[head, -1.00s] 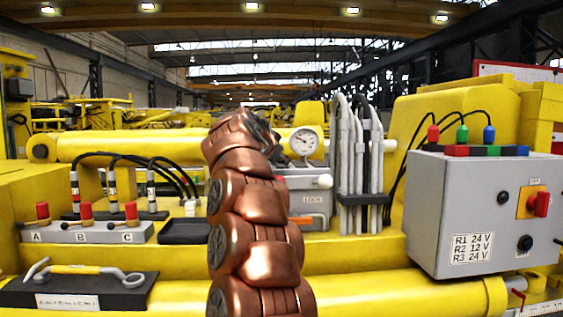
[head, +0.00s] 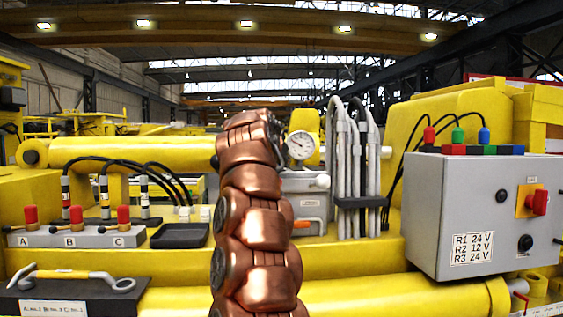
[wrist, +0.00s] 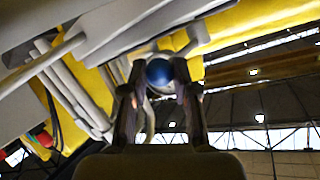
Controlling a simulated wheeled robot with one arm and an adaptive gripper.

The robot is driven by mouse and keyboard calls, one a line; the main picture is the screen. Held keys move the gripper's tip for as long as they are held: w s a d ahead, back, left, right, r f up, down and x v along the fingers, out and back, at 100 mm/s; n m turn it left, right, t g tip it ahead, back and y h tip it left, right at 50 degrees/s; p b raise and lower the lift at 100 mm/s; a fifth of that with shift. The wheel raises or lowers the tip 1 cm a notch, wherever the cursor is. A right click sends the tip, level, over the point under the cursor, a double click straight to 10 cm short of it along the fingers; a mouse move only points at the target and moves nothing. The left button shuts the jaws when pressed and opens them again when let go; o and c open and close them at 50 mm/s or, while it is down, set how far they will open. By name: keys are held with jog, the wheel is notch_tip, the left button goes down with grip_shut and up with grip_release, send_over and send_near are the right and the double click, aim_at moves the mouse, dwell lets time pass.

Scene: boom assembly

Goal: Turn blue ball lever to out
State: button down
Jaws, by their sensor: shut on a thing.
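The blue ball (wrist: 158,72) of the lever shows in the wrist view between the two fingertips of my gripper (wrist: 160,80). My gripper is shut on the ball, with a finger on each side. In the head view my copper arm stands in front of the lever and hides it and my gripper. The grey box (head: 304,200) behind the arm shows only its right part, with an orange handle (head: 300,224) below. Whether the lever stands in or out cannot be told.
A round gauge (head: 301,145) and a bundle of grey hoses (head: 354,165) stand right of my arm. A grey control box (head: 484,215) with a red switch is farther right. Red-capped valves (head: 74,228) and a black tray (head: 180,236) lie left.

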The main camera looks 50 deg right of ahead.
jog(key=c, duration=0.9)
grip_release()
jog(key=shift+o, duration=0.2)
jog(key=shift+a, duration=0.15)
jog(key=v, duration=1.1)
jog(key=shift+a+r, duration=0.15)
jog(key=shift+a, duration=0.2)
jog(key=shift+s, duration=0.15)
